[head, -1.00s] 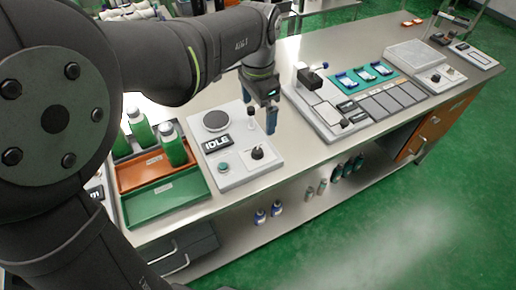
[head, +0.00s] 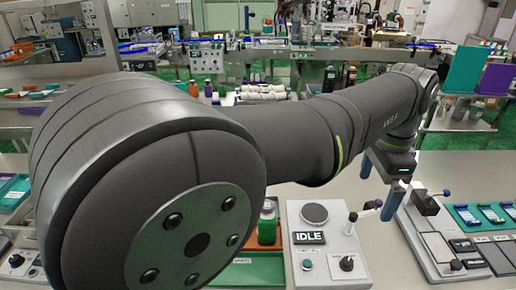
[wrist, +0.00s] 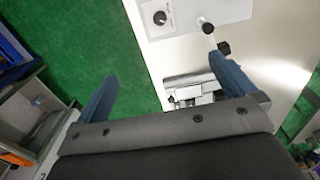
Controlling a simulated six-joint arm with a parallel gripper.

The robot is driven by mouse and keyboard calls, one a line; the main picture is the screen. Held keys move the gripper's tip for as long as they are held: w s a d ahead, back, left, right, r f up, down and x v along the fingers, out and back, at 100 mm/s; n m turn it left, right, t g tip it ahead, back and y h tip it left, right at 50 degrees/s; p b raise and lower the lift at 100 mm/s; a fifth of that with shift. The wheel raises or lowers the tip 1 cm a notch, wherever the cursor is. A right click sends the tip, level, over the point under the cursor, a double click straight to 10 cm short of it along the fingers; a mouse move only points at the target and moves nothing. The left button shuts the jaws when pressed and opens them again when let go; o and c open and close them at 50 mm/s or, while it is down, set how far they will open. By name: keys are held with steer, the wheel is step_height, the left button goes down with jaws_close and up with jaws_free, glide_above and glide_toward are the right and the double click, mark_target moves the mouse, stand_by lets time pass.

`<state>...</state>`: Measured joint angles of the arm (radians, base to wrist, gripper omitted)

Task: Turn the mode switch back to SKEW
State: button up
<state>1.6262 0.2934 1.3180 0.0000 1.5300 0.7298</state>
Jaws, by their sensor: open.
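A light grey control unit (head: 325,228) stands on the bench, with a display (head: 308,238) reading IDLE. A black rotary knob (head: 347,263), which looks like the mode switch, sits at its front right; a knob with a pale mark also shows at the top of the wrist view (wrist: 160,18). Its labels are too small to read. My gripper (head: 379,187) is open and empty, above the bench to the right of the unit, apart from the knob. In the wrist view its blue fingers (wrist: 163,68) are wide apart with nothing between them.
A green button (head: 307,265) and a round dark plate (head: 314,213) are on the unit. A lever with a black ball (head: 353,217) rises at its right edge. Green bottles (head: 267,225) stand to the left. A second station (head: 440,250) is at the right.

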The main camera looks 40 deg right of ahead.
mark_target(348, 261)
steer(key=shift+c, duration=1.3)
step_height(348, 261, down, 8)
steer(key=n, duration=0.3)
steer(key=shift+a+r, duration=0.1)
steer(key=shift+r, duration=0.15)
steer(key=c, duration=0.8)
step_height(348, 261, down, 18)
steer(key=shift+r, duration=0.25)
steer(key=shift+c, duration=0.2)
steer(key=c, duration=1)
